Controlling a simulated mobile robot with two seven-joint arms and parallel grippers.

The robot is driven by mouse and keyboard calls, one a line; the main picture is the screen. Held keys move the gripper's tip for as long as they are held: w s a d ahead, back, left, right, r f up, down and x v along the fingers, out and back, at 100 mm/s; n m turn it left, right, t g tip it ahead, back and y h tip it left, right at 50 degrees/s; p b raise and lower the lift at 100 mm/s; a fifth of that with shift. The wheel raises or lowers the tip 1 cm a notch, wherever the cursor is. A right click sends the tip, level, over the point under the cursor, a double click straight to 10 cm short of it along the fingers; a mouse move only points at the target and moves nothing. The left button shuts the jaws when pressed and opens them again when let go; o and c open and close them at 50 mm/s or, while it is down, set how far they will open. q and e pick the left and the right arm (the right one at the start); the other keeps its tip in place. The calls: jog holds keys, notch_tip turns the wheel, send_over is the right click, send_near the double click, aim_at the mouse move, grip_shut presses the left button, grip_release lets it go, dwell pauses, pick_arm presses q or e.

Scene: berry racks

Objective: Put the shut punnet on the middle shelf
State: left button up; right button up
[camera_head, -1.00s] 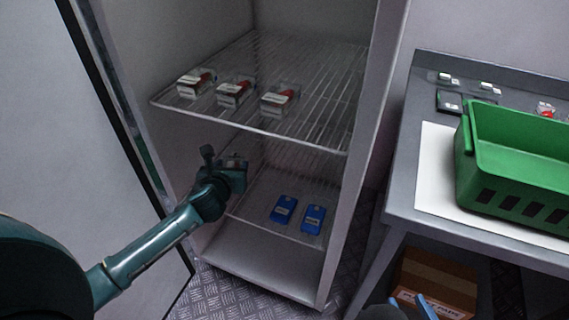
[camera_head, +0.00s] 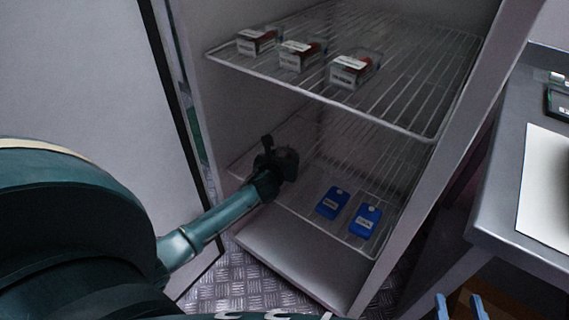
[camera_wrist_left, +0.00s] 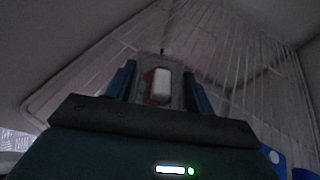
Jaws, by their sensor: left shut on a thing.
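A clear punnet (camera_wrist_left: 162,84) with a white label and red contents is between the blue fingers of my left gripper (camera_wrist_left: 161,92) in the left wrist view. The gripper is shut on it. In the head view my left gripper (camera_head: 277,165) is inside the cabinet, below the upper wire shelf (camera_head: 400,122) and over the left part of the lower wire shelf (camera_head: 335,237). The arm hides most of the held punnet there. My right gripper (camera_head: 461,308) shows only its two blue fingertips, apart, at the bottom edge.
Three punnets (camera_head: 354,70) stand in a row on the upper shelf's front left. Two blue packs (camera_head: 366,221) lie on the lower shelf, right of my left gripper. The open door (camera_head: 75,75) is at left. A worktable (camera_head: 495,200) stands at right.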

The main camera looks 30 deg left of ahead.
pick_arm(q)
jog(key=shift+f, duration=0.4)
jog(key=shift+r, duration=0.1)
jog(key=o, duration=1.1)
